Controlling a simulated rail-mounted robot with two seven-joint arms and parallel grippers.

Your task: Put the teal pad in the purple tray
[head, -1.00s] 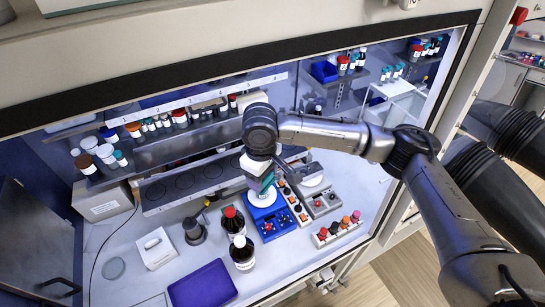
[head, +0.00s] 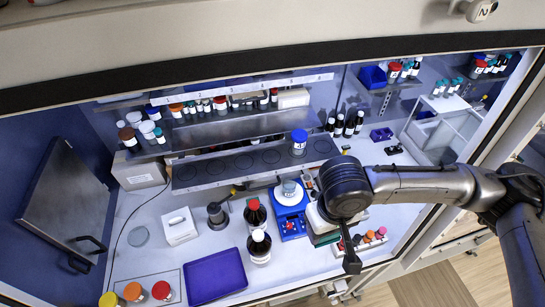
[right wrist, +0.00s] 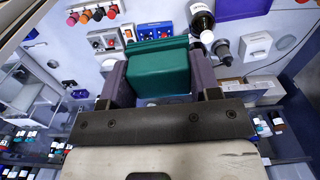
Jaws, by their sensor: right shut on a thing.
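The teal pad (right wrist: 158,72) is a thick block clamped between the two purple-grey fingers of my right gripper (right wrist: 162,82) in the right wrist view. In the head view only a teal edge of it shows below my right gripper (head: 318,225), partly hidden by the wrist. My left gripper is not in view.
A red-capped bottle (head: 255,216) and a white-capped bottle (head: 260,248) stand between the gripper and the tray. Several colored-capped vials (head: 370,238) stand at right. A white box (head: 179,226) is behind the tray.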

